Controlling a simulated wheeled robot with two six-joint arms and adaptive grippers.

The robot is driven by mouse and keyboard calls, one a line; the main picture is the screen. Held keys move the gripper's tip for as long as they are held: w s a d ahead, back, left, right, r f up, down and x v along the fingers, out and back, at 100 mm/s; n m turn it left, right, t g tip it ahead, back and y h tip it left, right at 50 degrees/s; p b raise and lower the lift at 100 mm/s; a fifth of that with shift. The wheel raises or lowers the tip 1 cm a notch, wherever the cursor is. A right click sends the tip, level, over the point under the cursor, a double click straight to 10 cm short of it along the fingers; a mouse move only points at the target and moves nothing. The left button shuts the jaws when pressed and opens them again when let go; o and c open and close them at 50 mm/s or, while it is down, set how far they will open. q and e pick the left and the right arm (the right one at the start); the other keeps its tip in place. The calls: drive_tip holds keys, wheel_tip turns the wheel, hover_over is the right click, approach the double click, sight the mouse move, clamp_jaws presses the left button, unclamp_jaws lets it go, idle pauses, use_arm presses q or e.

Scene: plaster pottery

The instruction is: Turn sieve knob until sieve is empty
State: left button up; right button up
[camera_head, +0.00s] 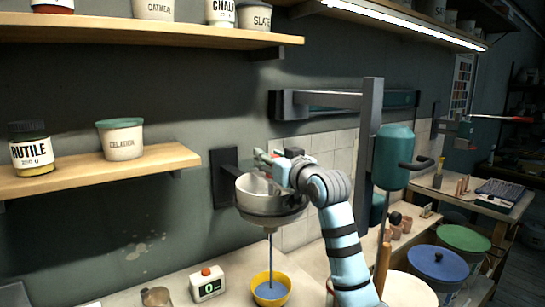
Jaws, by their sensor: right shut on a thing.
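The sieve (250,198) is a round metal pan mounted on the wall. A thin blue stream (270,247) runs from its underside into a yellow bowl (256,292) on the worktop, and blue liquid shows in the bowl. My right gripper (272,163) reaches over the sieve from the right and is shut at its top. The sieve knob is mostly hidden by the gripper. How much is left inside the sieve cannot be seen. My left gripper is not in view.
A white timer (207,284) with a red button stands left of the bowl. A teal mixer (394,157) on a grey post stands right of my arm. Lidded blue (437,265) and green (463,238) buckets stand at right. Shelves with jars (120,140) are at left.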

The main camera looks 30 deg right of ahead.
drive_tip(key=shift+a+r+m+h+p, duration=0.1)
drive_tip(key=shift+r+m+h+p, duration=0.1)
drive_tip(key=shift+m+h+p, duration=0.35)
drive_tip(key=shift+f+m+h+p, duration=0.1)
drive_tip(key=shift+m+h+p, duration=0.15)
drive_tip(key=shift+h+p, duration=0.4)
use_arm(q)
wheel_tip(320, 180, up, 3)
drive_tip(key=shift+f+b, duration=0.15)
drive_tip(key=shift+b, duration=0.15)
use_arm(e)
drive_tip(key=shift+f, duration=0.1)
drive_tip(key=o, duration=1.1)
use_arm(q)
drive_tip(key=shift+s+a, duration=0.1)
use_arm(e)
drive_tip(key=s, duration=0.8)
drive_tip(key=s+a, duration=0.1)
drive_tip(key=s, duration=0.3)
drive_tip(key=shift+a, duration=0.1)
drive_tip(key=shift+w, duration=0.1)
